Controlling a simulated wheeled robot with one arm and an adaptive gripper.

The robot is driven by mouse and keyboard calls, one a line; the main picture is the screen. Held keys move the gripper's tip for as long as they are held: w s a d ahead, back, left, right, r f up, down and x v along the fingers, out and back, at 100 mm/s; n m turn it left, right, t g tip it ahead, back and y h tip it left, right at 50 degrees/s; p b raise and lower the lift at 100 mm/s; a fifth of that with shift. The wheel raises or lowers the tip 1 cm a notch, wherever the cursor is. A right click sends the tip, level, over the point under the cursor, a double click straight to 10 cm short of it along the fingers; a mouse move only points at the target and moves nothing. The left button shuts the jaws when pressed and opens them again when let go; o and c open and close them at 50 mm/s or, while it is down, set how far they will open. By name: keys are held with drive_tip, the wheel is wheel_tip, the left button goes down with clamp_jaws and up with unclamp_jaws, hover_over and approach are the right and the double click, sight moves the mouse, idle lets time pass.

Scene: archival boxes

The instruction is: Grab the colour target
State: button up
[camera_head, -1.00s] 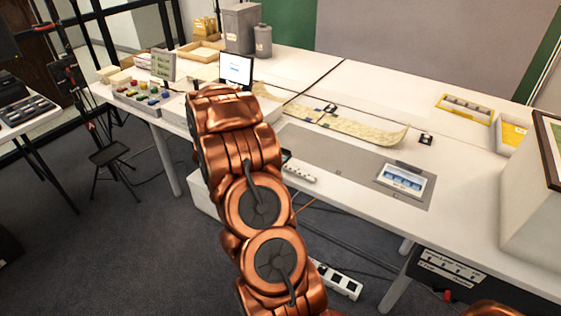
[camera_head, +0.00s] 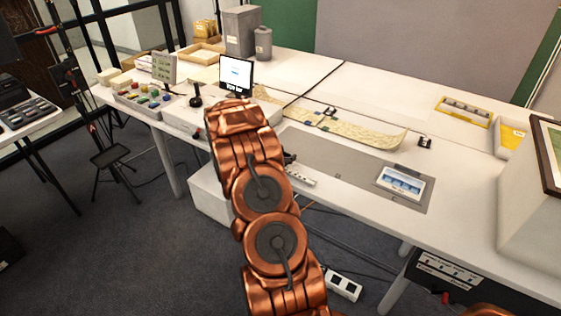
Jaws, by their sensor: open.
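I cannot single out the colour target for sure. A grey tray (camera_head: 128,104) at the left end of the table holds several small coloured pieces, and a green-grey panel with rows of marks (camera_head: 163,68) stands behind it. A flat white-framed piece with blue patches (camera_head: 401,182) lies on the grey mat (camera_head: 345,165) at the right. My copper arm rises through the middle of the view and covers part of the table. My gripper cannot be made out; the arm hides that area. A small dark shape shows beside the arm, too unclear to name.
A small screen (camera_head: 236,74) and a black stand (camera_head: 196,97) are left of centre. A long patterned strip (camera_head: 345,127) lies across the table. A yellow tray (camera_head: 464,110) and a large pale box (camera_head: 530,210) are at the right.

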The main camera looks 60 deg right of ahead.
drive_tip(key=shift+d+f, duration=0.25)
drive_tip(key=shift+d, duration=0.2)
drive_tip(key=c, duration=1)
drive_tip(key=shift+r, duration=0.1)
drive_tip(key=shift+c, duration=0.2)
